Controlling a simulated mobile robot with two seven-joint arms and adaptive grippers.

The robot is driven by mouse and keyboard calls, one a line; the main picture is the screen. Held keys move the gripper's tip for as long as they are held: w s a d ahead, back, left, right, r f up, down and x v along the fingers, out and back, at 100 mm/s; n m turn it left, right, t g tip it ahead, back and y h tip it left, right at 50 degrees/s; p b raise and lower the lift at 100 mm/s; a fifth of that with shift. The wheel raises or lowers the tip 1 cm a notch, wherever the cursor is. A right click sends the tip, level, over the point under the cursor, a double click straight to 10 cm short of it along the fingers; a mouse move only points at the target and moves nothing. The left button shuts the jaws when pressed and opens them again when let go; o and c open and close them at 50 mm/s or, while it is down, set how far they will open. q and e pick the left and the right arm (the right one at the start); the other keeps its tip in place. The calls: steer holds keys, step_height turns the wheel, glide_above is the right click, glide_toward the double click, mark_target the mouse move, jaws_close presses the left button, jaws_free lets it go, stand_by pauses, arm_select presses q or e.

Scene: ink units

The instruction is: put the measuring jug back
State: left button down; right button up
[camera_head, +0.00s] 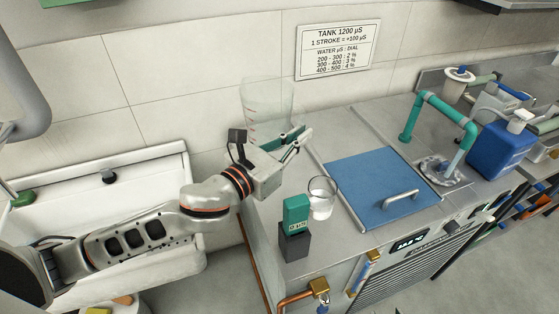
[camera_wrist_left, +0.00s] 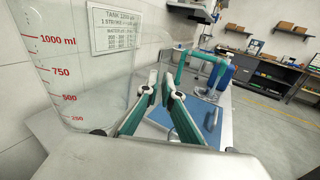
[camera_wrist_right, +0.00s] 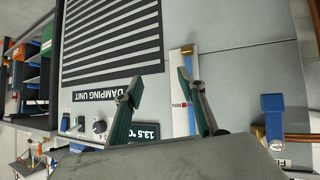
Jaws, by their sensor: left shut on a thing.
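The measuring jug (camera_head: 265,103) is clear with red marks and looks upright at the back left of the counter, by the wall. In the left wrist view its marked wall (camera_wrist_left: 85,75) fills the left side. My left gripper (camera_head: 298,138) is at the jug's lower part, shut on it; the exact grip on the jug is hard to make out. I cannot tell whether the jug's base touches the counter. My right gripper (camera_wrist_right: 158,80) is open and empty in the right wrist view, in front of the damping unit's panel (camera_wrist_right: 205,25).
A glass beaker (camera_head: 321,197) and a green meter (camera_head: 296,212) stand near the counter's front edge. A blue lid (camera_head: 375,185) with a handle lies right of them. A teal pipe (camera_head: 445,105) and blue canister (camera_head: 500,147) stand farther right. A white sink (camera_head: 95,205) is at left.

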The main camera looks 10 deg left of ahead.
arm_select(q)
steer(key=w+d+r+m+g+h+p, duration=0.1)
steer(key=w+r+h+p, duration=0.15)
steer(key=w+r, duration=0.25)
steer(key=shift+y, duration=0.45)
steer(key=shift+w+a+f+b, duration=0.15)
steer(key=shift+f+b, duration=0.3)
steer(key=shift+f, duration=2.85)
steer(key=shift+w+d+f+b, duration=0.15)
steer(key=shift+f+b, duration=0.25)
steer(key=shift+f, duration=2.9)
steer(key=shift+w+a+f+b, duration=0.2)
steer(key=shift+f+b, duration=0.25)
steer(key=shift+f, duration=2.85)
arm_select(e)
steer(key=shift+w+a+r+y, duration=0.15)
steer(key=shift+a+r, duration=0.25)
steer(key=shift+r, duration=0.15)
steer(key=shift+w+a+r+y, duration=0.1)
steer(key=shift+a+r+y, duration=0.05)
steer(key=shift+a+r, duration=0.3)
steer(key=shift+d, duration=0.1)
